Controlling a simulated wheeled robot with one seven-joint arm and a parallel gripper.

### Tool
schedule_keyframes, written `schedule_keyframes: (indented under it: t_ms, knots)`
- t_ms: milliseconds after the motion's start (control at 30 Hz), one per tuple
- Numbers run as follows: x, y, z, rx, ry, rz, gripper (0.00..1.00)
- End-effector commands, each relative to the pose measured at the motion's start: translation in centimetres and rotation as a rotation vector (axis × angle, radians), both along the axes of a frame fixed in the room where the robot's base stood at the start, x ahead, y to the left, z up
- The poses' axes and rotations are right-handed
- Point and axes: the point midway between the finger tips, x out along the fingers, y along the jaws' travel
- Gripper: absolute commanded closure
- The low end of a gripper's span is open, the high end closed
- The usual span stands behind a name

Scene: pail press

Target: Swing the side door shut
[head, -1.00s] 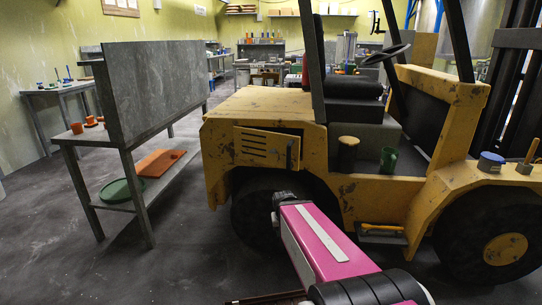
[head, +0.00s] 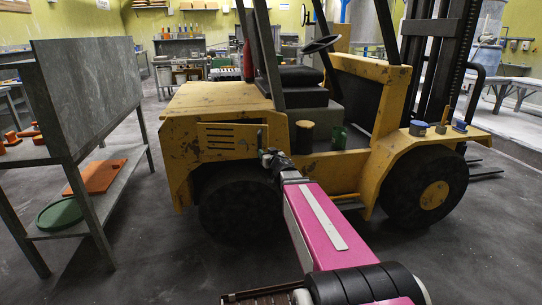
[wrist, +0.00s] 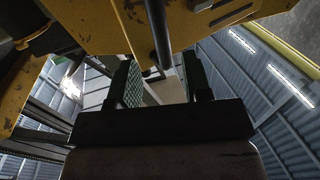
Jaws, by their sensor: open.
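The side door (head: 228,138) is a small yellow slotted panel on the forklift's flank, with a dark upright handle (head: 262,138) near its right edge. It looks slightly ajar, but the gap is hard to judge. In the wrist view the door's slotted underside (wrist: 232,14) fills the top, and the handle (wrist: 158,32) hangs down in line with the space between my fingers. My gripper (head: 270,160) is just below and in front of the handle in the head view. Its two fingers (wrist: 160,72) are apart with nothing held. I cannot tell whether they touch the handle.
Open floor lies between bench and forklift.

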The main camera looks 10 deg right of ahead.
Motion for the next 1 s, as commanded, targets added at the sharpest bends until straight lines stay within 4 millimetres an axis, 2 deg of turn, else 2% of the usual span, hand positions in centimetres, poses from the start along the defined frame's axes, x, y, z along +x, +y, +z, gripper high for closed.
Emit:
schedule_keyframes:
  t_ms: [267, 767, 800, 900, 1000]
  knots:
    - [2.1, 0.5, 0.1, 0.0, -0.005, 0.01, 0.55]
    - [8.3, 2.0, 0.0, 0.001, -0.004, 0.008, 0.55]
    - [7.8, 2.0, 0.1, 0.001, -0.004, 0.008, 0.68]
    - [7.7, 1.9, 0.1, 0.001, -0.004, 0.007, 0.97]
    - [7.7, 1.9, 0.1, 0.001, -0.004, 0.007, 0.97]
